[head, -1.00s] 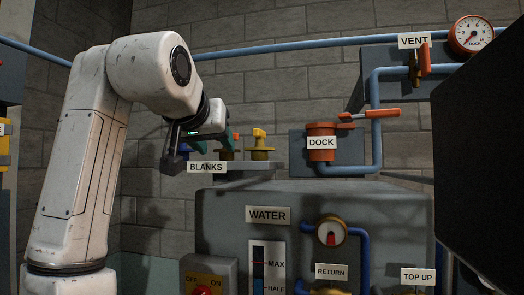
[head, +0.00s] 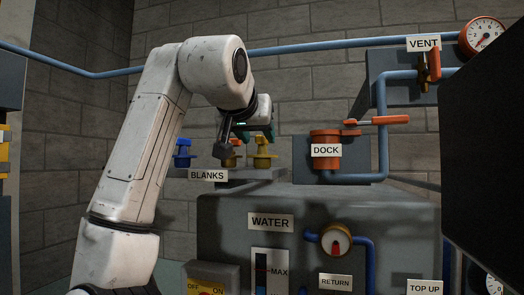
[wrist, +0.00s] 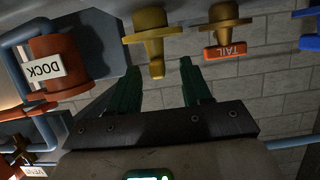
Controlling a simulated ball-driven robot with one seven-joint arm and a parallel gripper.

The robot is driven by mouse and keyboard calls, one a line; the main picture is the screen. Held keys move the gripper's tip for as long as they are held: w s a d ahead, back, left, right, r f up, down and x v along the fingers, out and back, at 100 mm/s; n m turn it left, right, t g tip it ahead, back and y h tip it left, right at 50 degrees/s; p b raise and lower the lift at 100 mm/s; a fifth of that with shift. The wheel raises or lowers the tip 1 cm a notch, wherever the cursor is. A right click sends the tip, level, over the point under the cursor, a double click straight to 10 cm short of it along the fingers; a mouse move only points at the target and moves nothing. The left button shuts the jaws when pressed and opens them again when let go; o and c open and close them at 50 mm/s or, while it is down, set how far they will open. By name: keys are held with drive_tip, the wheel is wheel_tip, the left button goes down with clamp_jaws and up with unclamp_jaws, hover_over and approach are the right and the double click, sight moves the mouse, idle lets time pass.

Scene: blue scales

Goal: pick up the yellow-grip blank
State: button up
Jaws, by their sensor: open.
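The yellow-grip blank (head: 263,148) stands upright at the right end of the BLANKS shelf (head: 250,175). In the wrist view the blank (wrist: 150,42) appears upside down, its yellow grip reaching between the two green fingertips. My gripper (head: 258,132) is open at the yellow grip in the head view; its fingers also show in the wrist view (wrist: 159,75). I see no contact, and the exact depth is hard to tell. My wrist partly hides the middle blank.
The orange-grip blank marked TAIL (wrist: 229,40) stands beside the yellow one. A blue-grip blank (head: 183,152) is at the shelf's left end. The orange DOCK fitting (head: 326,137) and its blue pipe stand to the right, with a gap between.

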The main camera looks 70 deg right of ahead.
sight(262, 140)
drive_tip(key=p+x, duration=0.1)
drive_tip(key=x, duration=0.2)
drive_tip(key=shift+s+d, duration=0.1)
drive_tip(key=shift+d, duration=0.35)
clamp_jaws()
